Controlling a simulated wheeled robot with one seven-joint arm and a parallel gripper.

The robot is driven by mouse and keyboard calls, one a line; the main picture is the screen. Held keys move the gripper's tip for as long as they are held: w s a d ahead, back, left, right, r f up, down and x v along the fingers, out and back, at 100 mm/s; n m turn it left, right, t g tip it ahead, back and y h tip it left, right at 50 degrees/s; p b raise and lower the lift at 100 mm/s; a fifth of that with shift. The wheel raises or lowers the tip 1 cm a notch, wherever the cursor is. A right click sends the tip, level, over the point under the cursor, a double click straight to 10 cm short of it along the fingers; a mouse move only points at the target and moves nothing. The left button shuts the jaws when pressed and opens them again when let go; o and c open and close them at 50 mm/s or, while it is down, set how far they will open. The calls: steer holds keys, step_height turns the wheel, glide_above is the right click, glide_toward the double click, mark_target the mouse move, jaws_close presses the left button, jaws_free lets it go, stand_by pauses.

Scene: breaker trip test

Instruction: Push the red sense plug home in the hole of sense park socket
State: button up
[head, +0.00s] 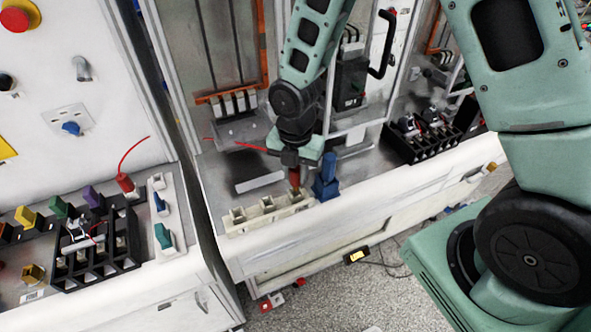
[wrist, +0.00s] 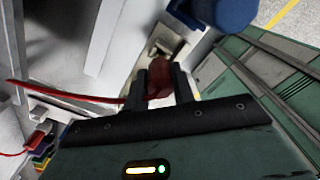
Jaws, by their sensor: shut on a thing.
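My gripper (head: 296,166) is shut on the red sense plug (head: 294,178), pointing down over the right end of a beige socket strip (head: 268,215). The plug's lower end is at or just above the strip's right-hand socket; I cannot tell how far it is in. In the wrist view the dark fingers (wrist: 160,84) clasp the red plug (wrist: 160,76), and a red lead runs off to the left. The beige strip (wrist: 178,40) shows beyond the plug, with one open socket. The hole under the plug is hidden.
A blue plug (head: 326,178) stands close to the right of my gripper. A black terminal block (head: 422,140) is farther right. On the left bench are another red plug (head: 124,183) and a black block (head: 98,252). A pale bar (head: 260,181) lies behind the strip.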

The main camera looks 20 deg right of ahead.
mark_target(296, 181)
steer(key=shift+f+b, duration=1.25)
steer(key=shift+f, duration=0.6)
steer(key=o, duration=1.1)
steer(key=shift+c, duration=0.2)
steer(key=shift+r, duration=0.1)
step_height(296, 181, up, 17)
steer(key=b, duration=0.1)
steer(key=shift+r, duration=0.15)
steer(key=s+a+f+m+b, duration=0.3)
steer(key=s+m, duration=0.6)
steer(key=s, duration=0.1)
steer(key=s+a+f+m+b, duration=0.3)
steer(key=s+m, duration=0.7)
steer(key=shift+a+y, duration=0.15)
steer(key=shift+y, duration=0.15)
